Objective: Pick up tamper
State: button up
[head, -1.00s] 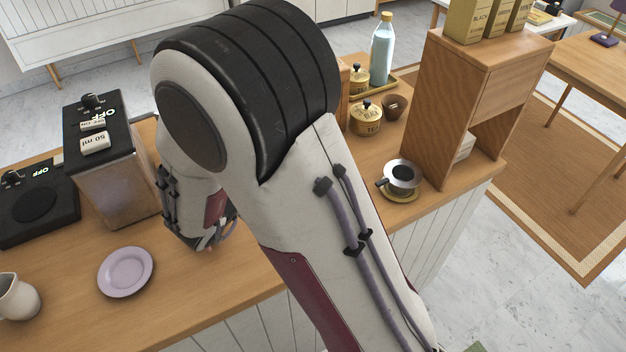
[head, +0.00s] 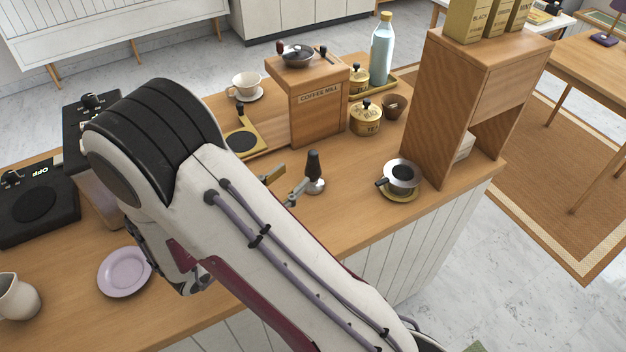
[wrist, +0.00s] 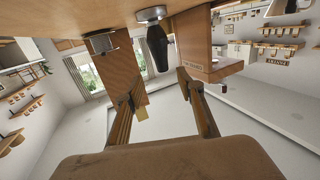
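The tamper (head: 314,178) stands upright on the wooden counter, with a dark handle above a shiny metal base. It also shows upside down in the wrist view (wrist: 158,45), near the top middle. My gripper (head: 291,182) is open and empty, just to the left of the tamper in the head view. In the wrist view its two fingers (wrist: 160,84) are spread apart, and the tamper appears beyond the tips, roughly in line with the gap. The fingers look apart from the tamper. My arm hides the rest of the gripper in the head view.
The coffee mill (head: 318,105) stands behind the tamper. A metal cup (head: 402,175) on a saucer and a wooden shelf (head: 455,110) stand to the right. A lilac plate (head: 125,272) lies at left. The counter between the tamper and the metal cup is clear.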

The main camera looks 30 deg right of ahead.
aim_at(309, 160)
jog(key=shift+d, duration=0.1)
jog(key=shift+x, duration=1.25)
jog(key=shift+w+d, duration=0.1)
jog(key=shift+w, duration=0.05)
jog(key=shift+x, duration=2.4)
jog(key=shift+w, duration=0.15)
grip_shut()
